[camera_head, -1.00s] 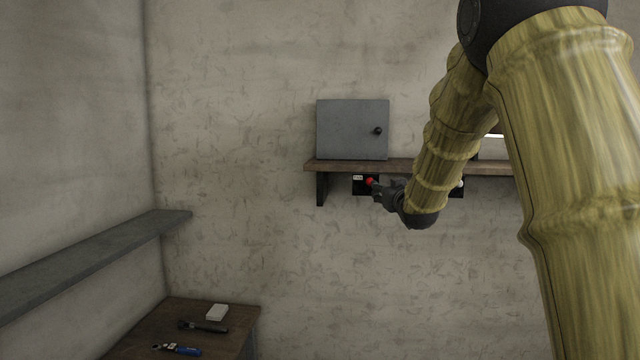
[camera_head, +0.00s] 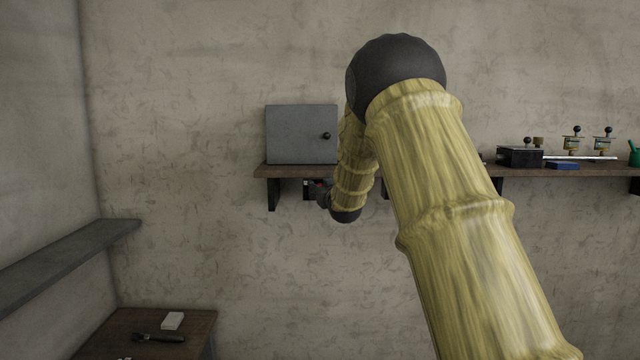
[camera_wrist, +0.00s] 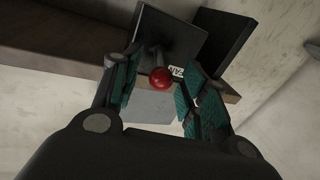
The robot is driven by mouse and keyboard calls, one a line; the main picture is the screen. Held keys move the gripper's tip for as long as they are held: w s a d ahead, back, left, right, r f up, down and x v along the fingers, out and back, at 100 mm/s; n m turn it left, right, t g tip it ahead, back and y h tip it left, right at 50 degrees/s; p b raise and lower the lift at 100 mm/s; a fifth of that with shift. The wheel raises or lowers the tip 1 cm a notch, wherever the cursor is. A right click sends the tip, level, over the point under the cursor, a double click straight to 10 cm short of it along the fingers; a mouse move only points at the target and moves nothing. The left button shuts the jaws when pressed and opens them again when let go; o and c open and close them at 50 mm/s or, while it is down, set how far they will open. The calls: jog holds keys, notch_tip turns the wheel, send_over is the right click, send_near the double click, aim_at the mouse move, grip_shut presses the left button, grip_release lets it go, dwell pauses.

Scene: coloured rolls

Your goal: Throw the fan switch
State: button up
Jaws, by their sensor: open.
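The fan switch has a red ball knob (camera_wrist: 160,78) on a dark stem, standing out from a black plate (camera_wrist: 168,42) with a white label reading FAN (camera_wrist: 178,72). In the head view the black switch plate (camera_head: 308,186) hangs under the wall shelf, mostly hidden by my gripper (camera_head: 323,193). In the wrist view my gripper (camera_wrist: 160,88) is open, with one teal-padded finger on each side of the red knob. The right finger looks close to the knob; I cannot tell whether it touches.
The wooden shelf (camera_head: 262,171) carries a grey cabinet (camera_head: 300,135) above the switch. Farther right stand a black box (camera_head: 520,157) and several knobbed items. A grey ledge (camera_head: 70,262) is at left, with a low table (camera_head: 198,338) below.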

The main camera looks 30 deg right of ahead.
jog(key=shift+w+d, duration=0.15)
jog(key=shift+w, duration=0.3)
grip_shut()
